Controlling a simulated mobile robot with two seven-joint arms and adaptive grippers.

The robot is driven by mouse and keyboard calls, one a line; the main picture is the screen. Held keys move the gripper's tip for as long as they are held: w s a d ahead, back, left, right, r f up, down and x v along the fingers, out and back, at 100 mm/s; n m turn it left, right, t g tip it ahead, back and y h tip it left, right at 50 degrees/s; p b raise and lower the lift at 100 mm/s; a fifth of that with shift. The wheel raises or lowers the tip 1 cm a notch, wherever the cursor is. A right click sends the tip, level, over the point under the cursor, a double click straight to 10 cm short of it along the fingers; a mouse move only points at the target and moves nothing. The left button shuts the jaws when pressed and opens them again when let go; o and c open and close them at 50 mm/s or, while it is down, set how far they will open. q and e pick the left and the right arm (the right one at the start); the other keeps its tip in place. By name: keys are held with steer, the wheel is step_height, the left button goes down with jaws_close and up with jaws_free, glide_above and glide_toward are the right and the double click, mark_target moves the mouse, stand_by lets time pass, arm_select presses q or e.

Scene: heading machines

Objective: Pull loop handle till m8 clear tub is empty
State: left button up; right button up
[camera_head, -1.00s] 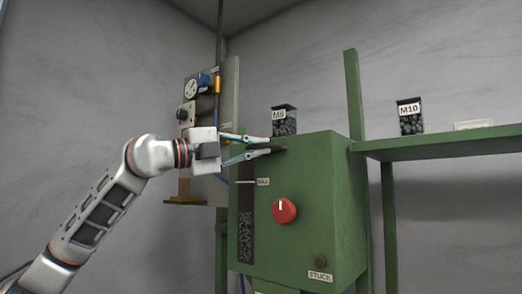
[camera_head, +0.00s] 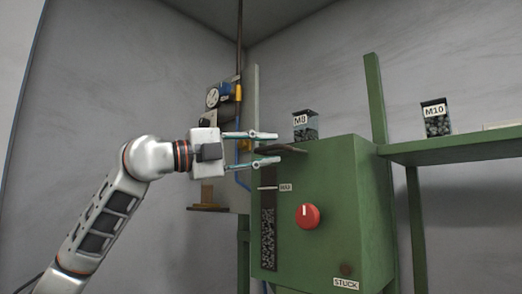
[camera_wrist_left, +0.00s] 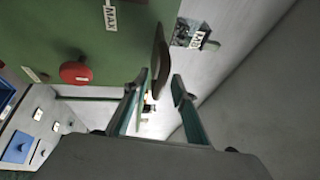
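The clear M8 tub (camera_head: 305,127), holding dark pieces, stands at the top of the green machine (camera_head: 335,205); it also shows in the left wrist view (camera_wrist_left: 190,34). My left gripper (camera_head: 278,148) is open and empty beside the machine's upper left edge. A brown, flat, rounded part (camera_head: 290,148) at the machine top lies just beyond the fingertips. In the left wrist view this brown part (camera_wrist_left: 160,58) lies ahead of the gap between the open fingers (camera_wrist_left: 160,85). I cannot tell whether it is the loop handle; no clear loop shows. My right gripper is out of view.
A red knob (camera_head: 307,216) is on the machine front, near a dark window strip (camera_head: 268,228) and a STUCK label (camera_head: 346,284). An M10 tub (camera_head: 437,120) stands on the green shelf (camera_head: 450,151). A control panel (camera_head: 222,105) is behind my gripper.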

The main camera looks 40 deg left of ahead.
arm_select(q)
steer(key=v, duration=1.2)
stand_by(0.5)
